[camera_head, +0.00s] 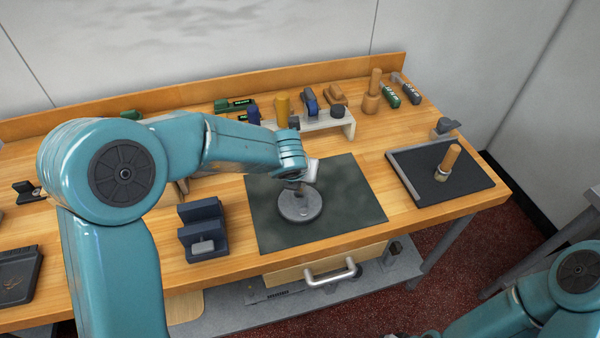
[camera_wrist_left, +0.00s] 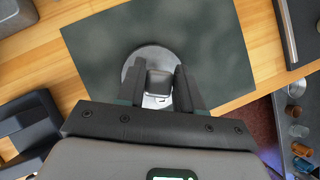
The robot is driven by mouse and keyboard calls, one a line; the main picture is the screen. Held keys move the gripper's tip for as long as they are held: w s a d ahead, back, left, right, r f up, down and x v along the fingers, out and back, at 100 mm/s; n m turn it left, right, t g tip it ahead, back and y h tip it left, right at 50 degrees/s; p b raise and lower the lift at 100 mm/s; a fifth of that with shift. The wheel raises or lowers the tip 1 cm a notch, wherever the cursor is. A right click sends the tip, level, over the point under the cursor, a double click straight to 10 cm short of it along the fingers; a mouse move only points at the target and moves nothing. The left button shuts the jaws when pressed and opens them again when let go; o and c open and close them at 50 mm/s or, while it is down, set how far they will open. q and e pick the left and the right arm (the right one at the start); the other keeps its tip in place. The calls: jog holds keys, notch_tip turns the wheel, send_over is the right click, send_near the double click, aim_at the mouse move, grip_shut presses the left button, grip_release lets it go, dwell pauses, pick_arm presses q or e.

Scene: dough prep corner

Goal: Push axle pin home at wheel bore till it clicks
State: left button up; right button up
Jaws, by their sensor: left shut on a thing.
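The wheel (camera_head: 300,210) is a grey disc lying flat on a dark green mat (camera_head: 355,208). It also shows in the left wrist view (camera_wrist_left: 130,65), partly hidden behind my fingers and the held piece. My left gripper (camera_head: 301,183) is directly above the wheel's middle, pointing down. In the left wrist view its two dark fingers (camera_wrist_left: 160,88) are shut on a grey blocky piece, which I take as the axle pin (camera_wrist_left: 158,82). The pin's lower end and the bore are hidden, so I cannot tell how deep the pin sits. My right gripper is not visible.
A dark blue block fixture (camera_head: 203,245) stands left of the mat. A black tray (camera_head: 470,183) with a wooden-handled piece (camera_head: 447,162) lies at the right. A light rack (camera_head: 320,124) with several tools stands behind. A drawer handle (camera_head: 330,275) is below the front edge.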

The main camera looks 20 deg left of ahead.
pick_arm(q)
jog(key=shift+f+b, duration=0.4)
jog(key=shift+f, duration=0.05)
jog(key=shift+f, duration=0.35)
jog(key=shift+f+b, duration=1.25)
jog(key=o, duration=1.1)
jog(key=shift+o, duration=0.2)
jog(key=shift+p+v, duration=0.7)
jog(key=shift+v, duration=0.35)
jog(key=p+v, duration=0.3)
jog(key=v, duration=0.3)
